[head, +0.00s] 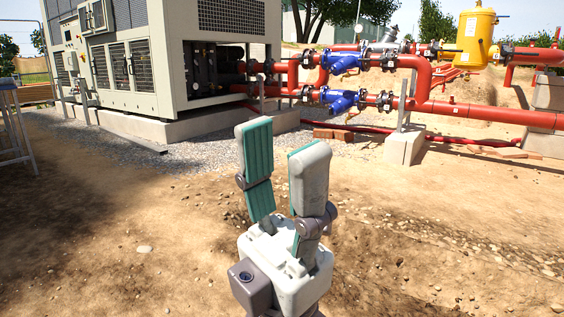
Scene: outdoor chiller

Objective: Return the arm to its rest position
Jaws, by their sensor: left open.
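My left gripper (284,175) stands in the lower middle of the head view, its two fingers pointing up. The fingers have green ribbed pads and are apart, with nothing between them. The gripper's pale body and wrist sit below, at the bottom edge of the picture. It is over bare ground, touching nothing that I can see. My right gripper is not in the picture.
A large beige chiller (160,55) stands on a concrete plinth (180,128) at the back left. Red pipes (480,112) with blue valves (343,63) run right, past a concrete block (404,146) and a yellow vessel (475,38). A metal frame (12,125) is at the left edge. Sandy ground lies open in front.

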